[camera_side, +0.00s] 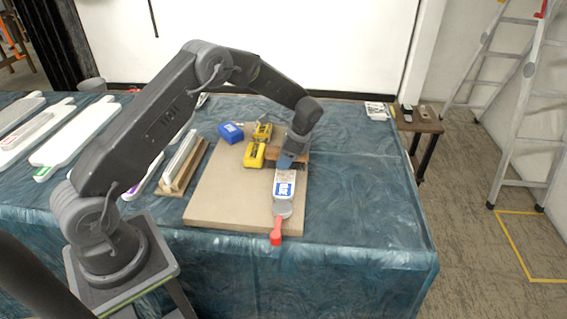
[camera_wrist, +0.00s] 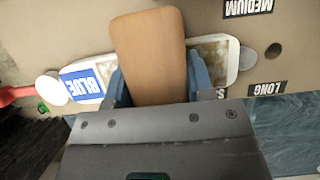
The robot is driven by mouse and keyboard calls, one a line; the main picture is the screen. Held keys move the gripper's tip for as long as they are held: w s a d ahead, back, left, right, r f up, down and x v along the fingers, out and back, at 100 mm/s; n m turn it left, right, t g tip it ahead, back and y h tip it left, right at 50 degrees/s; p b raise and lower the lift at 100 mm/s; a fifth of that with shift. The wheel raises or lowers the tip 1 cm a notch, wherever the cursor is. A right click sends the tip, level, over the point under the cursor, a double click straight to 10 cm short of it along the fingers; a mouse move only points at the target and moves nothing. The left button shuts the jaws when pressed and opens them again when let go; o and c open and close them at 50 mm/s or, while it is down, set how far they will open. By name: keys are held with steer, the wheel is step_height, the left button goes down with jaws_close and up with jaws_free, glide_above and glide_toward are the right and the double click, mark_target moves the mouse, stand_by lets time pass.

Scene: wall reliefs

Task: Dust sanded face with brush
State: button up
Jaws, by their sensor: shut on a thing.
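My gripper (camera_side: 290,160) is shut on a brown wooden block-like thing, likely the brush (camera_wrist: 148,50). It sits between my two blue-grey fingers in the wrist view. No bristles show. The brush is over a long white piece (camera_side: 284,178) with a blue label reading "BLUE", also in the wrist view (camera_wrist: 232,62). The piece has mottled brownish patches on its face, beside the fingers. The brush and gripper hide its middle, and I cannot tell whether the brush touches it. A red-handled clamp (camera_side: 276,236) is at the piece's near end.
The piece lies on a tan board (camera_side: 225,200) on a blue-covered table (camera_side: 350,200). Several white pieces (camera_side: 75,135) lie further left.

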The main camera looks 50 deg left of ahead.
mark_target(278, 180)
steer(key=shift+w+a, duration=2.25)
steer(key=shift+a, duration=0.15)
steer(key=shift+s+d, duration=4.65)
steer(key=shift+d, duration=0.2)
steer(key=shift+w+a, duration=4.75)
steer(key=shift+a, duration=0.2)
step_height(278, 180, up, 8)
steer(key=shift+s, duration=0.1)
